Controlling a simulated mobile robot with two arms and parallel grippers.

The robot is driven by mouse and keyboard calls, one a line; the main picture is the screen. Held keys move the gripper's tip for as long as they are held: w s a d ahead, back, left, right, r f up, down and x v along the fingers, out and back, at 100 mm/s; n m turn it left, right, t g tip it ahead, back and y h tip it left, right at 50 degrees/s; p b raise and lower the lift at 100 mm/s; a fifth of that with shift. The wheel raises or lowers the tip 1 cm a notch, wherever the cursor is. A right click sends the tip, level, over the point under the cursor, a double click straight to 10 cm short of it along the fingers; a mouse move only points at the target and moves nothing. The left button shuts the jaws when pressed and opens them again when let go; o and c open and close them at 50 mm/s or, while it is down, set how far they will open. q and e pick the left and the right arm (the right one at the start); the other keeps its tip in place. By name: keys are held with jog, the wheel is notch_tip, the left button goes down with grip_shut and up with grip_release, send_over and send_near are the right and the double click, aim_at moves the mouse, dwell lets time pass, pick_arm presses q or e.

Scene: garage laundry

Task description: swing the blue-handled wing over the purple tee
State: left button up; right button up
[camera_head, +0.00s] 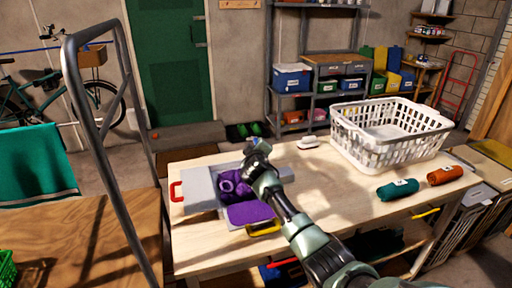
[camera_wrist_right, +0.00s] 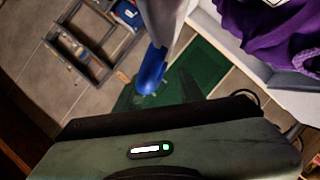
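The grey folding board (camera_head: 200,188) lies on the light wooden table. The purple tee (camera_head: 234,184) lies bunched on it, with a flatter purple part (camera_head: 250,213) toward the front. In the right wrist view the tee (camera_wrist_right: 275,28) is at the upper right. The blue handle (camera_wrist_right: 152,72) shows there at the end of a pale grey panel, the blue-handled wing (camera_wrist_right: 166,22). My right gripper (camera_head: 257,152) is at the board's far right, close to that handle. Its fingers are not clear, so I cannot tell whether it grips the handle. My left gripper is not in view.
A red handle (camera_head: 176,191) is on the board's left and a yellow handle (camera_head: 264,229) at its front. The table's middle right is clear.

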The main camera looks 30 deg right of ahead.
jog(key=shift+r, duration=0.15)
jog(key=v, duration=0.7)
jog(key=shift+s+a+b, duration=0.2)
jog(key=shift+s+b, duration=0.1)
jog(key=shift+b, duration=0.05)
dwell(0.4)
